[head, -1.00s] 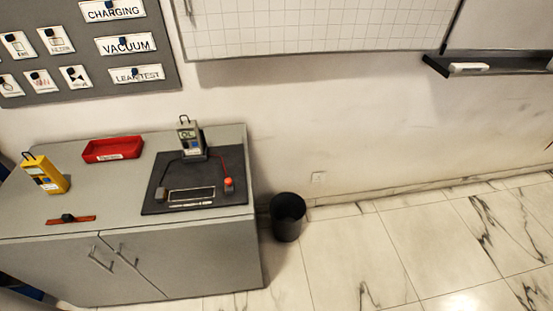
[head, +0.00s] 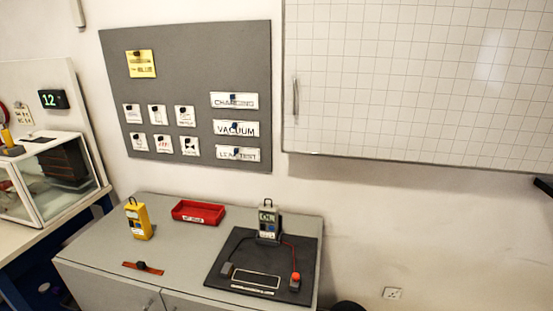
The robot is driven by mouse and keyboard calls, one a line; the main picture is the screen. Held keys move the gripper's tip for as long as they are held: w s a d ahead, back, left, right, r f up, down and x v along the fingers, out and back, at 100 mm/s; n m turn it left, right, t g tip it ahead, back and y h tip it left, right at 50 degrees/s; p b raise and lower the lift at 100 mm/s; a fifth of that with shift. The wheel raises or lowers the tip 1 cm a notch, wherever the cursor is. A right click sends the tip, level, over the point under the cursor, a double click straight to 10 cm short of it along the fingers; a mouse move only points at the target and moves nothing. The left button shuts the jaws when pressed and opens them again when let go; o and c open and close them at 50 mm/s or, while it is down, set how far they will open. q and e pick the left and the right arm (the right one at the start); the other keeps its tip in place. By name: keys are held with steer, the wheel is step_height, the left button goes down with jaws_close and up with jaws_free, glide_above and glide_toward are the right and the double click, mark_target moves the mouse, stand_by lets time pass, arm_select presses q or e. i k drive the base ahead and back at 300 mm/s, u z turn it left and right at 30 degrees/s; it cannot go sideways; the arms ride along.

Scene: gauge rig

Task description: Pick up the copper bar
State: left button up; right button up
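The copper bar (head: 130,265) lies flat on the grey cabinet top, near its front edge, at the lower left in the head view. A small dark knob or block (head: 141,265) sits on the middle of the bar. Neither of my grippers shows in the head view, so I cannot see whether they are open or shut.
On the cabinet top (head: 185,248) stand a yellow meter (head: 138,219), a red tray (head: 198,212) and a dark mat (head: 225,262) with a grey meter (head: 268,222) and leads. A glass-sided case (head: 45,180) stands on the bench at left. The top around the bar is clear.

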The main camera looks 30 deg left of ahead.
mark_target(141, 265)
steer(key=u, duration=4.15)
steer(key=i, duration=1.25)
steer(key=z, duration=1.7)
